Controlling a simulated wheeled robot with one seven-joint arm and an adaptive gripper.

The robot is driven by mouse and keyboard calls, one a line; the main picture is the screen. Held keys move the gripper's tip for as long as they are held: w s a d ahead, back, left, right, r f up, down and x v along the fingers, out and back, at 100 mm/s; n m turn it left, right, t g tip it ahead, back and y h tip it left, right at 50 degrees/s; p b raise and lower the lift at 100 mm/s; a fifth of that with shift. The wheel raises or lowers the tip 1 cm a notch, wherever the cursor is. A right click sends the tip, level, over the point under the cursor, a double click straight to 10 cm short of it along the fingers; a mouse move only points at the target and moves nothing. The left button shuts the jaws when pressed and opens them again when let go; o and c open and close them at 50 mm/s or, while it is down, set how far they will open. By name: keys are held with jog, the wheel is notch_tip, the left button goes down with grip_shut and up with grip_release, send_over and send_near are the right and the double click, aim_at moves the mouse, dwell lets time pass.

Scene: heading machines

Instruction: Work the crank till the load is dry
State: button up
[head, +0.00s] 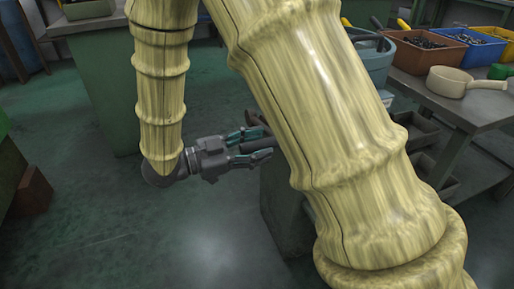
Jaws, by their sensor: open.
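My gripper (258,146) is in the middle of the head view, pointing right, with its two fingers apart and nothing seen between them. Its fingertips are close to a dark bar (255,120) beside my large pale-yellow arm link. That bar may be part of the crank, but my arm hides most of it, so I cannot tell whether the fingers touch it. A grey-green pedestal (284,212) stands below and right of the gripper, partly hidden. A pale blue tub (374,60) shows behind my arm at the upper right. The load cannot be made out.
Small trays (420,133) sit beneath. A green cabinet (98,90) stands at the back left. Open floor (130,225) lies lower left.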

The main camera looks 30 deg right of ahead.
jog(key=shift+d, duration=0.1)
jog(key=shift+c, duration=0.5)
grip_shut()
jog(key=shift+r+p, duration=0.15)
jog(key=shift+p, duration=0.15)
